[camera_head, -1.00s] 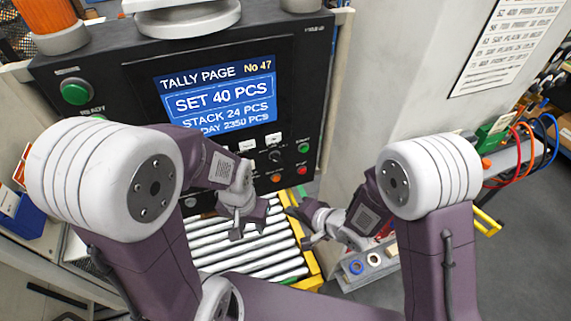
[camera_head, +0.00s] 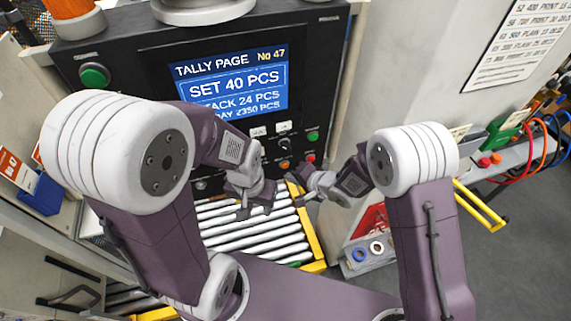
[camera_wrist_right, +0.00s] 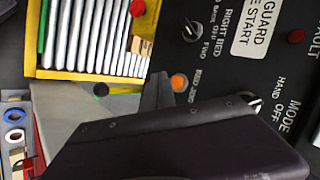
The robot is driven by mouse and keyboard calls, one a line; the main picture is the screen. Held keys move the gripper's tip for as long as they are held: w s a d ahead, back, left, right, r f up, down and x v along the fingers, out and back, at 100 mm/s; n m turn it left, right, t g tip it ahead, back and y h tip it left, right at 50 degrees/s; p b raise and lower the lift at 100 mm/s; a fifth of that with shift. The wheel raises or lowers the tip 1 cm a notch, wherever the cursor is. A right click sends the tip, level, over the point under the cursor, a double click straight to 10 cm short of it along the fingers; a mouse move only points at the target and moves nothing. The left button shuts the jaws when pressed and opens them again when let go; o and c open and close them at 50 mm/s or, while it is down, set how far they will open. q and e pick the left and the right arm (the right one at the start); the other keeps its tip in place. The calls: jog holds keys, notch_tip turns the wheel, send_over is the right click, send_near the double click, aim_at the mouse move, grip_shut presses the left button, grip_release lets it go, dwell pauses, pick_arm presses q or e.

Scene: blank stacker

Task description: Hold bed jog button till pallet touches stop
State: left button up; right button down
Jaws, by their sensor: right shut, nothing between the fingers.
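The bed jog button is the lit orange button (camera_wrist_right: 179,82), labelled BED JOG in the right wrist view. It also shows low on the control panel in the head view (camera_head: 284,165). My right gripper (camera_head: 295,190) is shut and empty, just below that button. In the right wrist view its dark fingertips (camera_wrist_right: 159,82) are just left of the button; I cannot tell whether they touch it. My left gripper (camera_head: 257,210) is open and empty above the roller bed (camera_head: 255,240). I cannot make out a pallet or stop; my arms cover part of the bed.
The black panel carries a TALLY PAGE screen (camera_head: 230,84), a green button (camera_head: 94,75), a red button (camera_head: 310,158) and selector knobs. A yellow rail (camera_head: 312,235) edges the rollers. To the right, a ledge holds rings (camera_head: 360,254), and hoses hang from a rack.

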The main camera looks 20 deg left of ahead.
jog(key=shift+w+a, duration=0.25)
jog(key=shift+w, duration=0.05)
dwell(0.4)
dwell(1.5)
jog(key=shift+w+a+p, duration=0.25)
jog(key=shift+w+p, duration=0.1)
jog(key=shift+p, duration=0.15)
